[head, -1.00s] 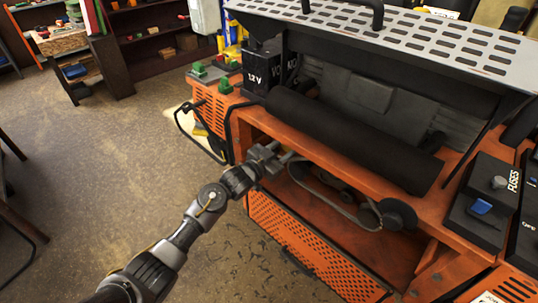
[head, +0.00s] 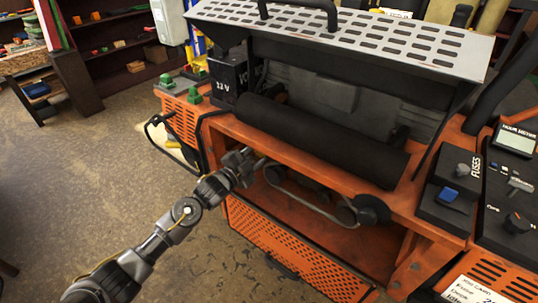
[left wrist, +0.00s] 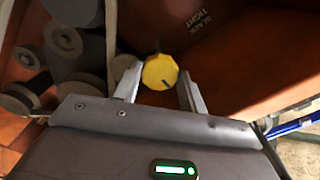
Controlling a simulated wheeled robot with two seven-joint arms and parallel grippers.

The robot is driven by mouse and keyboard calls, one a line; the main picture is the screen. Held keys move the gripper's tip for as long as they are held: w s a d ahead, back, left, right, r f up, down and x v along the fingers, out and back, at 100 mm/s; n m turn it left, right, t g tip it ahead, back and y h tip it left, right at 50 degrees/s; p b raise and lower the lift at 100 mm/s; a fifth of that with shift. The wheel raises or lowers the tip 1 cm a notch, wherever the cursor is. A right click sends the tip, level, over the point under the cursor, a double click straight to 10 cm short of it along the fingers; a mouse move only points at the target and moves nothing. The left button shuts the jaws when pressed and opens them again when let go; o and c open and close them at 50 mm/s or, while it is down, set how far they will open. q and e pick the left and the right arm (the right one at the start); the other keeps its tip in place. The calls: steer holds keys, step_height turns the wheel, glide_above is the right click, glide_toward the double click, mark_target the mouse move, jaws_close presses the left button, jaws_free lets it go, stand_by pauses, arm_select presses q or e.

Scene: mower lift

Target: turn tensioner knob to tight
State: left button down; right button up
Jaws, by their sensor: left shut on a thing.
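The yellow tensioner knob (left wrist: 160,72) shows in the left wrist view, with a dark mark on its face near the lower edge. My left gripper (left wrist: 157,80) has one finger on each side of it and is shut on it. The SLACK and TIGHT lettering (left wrist: 201,21) is on the brown panel beyond, upside down in this view. In the head view my left gripper (head: 243,160) reaches into the left end of the orange mower's (head: 300,155) open bay, and the knob is hidden there. My right gripper is not in view.
A belt (head: 305,205) runs to a black pulley (head: 371,210) inside the bay. A black roller (head: 320,140) lies above. An orange perforated panel (head: 285,255) hangs open below. A 12V battery (head: 226,80) stands at the left, and a fuse box (head: 452,190) at the right.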

arm_select(q)
steer(key=shift+f, duration=0.1)
stand_by(0.4)
steer(key=c, duration=0.8)
jaws_free()
steer(key=shift+b+v, duration=1.1)
steer(key=shift+v, duration=4.3)
